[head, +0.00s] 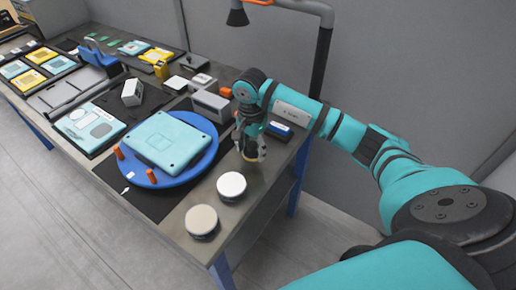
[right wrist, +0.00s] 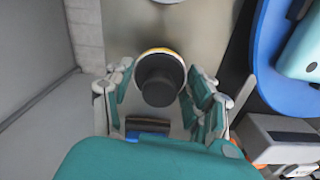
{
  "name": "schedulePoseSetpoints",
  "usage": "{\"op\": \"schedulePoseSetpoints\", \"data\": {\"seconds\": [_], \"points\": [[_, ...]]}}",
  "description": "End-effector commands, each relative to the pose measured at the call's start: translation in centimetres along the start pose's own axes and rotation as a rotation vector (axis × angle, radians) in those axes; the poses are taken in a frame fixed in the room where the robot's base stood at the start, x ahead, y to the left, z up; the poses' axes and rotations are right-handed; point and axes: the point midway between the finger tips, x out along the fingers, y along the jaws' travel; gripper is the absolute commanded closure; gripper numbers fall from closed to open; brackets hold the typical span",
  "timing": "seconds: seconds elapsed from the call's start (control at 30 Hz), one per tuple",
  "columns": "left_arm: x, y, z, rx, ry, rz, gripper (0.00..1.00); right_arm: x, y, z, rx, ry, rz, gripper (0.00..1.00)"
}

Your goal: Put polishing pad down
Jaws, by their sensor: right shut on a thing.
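My right gripper (head: 249,148) points down over the right part of the workbench (head: 262,185). It is shut on the polishing pad (right wrist: 160,78), a round pad with a black knob and a yellow and white rim. In the right wrist view the knob sits between the two fingers. In the head view only the pad's yellow edge (head: 250,160) shows below the fingers, close to the bench top; I cannot tell whether it touches. My left gripper is not in view.
Two round pucks, one white (head: 231,185) and one beige (head: 201,221), stand nearer the front edge. A blue turntable (head: 207,160) carrying a teal panel (head: 165,140) is to the left. A grey box (head: 210,106) and a blue block (head: 279,130) are behind.

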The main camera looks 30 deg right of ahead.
Motion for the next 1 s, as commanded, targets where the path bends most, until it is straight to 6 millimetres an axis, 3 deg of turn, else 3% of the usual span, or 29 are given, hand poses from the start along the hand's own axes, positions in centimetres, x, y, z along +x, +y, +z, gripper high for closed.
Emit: {"op": "schedulePoseSetpoints", "data": {"seconds": [0.23, 0.47, 0.87, 0.9, 1.0], "points": [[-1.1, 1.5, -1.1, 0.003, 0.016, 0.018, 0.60, 0.1, 0.5, -2.5, 0.003, 0.001, 0.001, 0.71], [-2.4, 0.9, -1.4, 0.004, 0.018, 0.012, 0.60, 3.4, 0.4, -2.0, -0.001, -0.002, 0.000, 0.71], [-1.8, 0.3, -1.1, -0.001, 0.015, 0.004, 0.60, 4.2, 0.3, -2.1, -0.001, 0.000, -0.002, 0.71], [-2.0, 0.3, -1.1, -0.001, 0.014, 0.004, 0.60, 4.0, 0.3, -2.1, -0.001, 0.000, -0.001, 0.40], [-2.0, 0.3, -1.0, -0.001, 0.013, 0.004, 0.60, 4.0, 0.3, -2.0, -0.001, 0.000, -0.001, 0.27]]}}
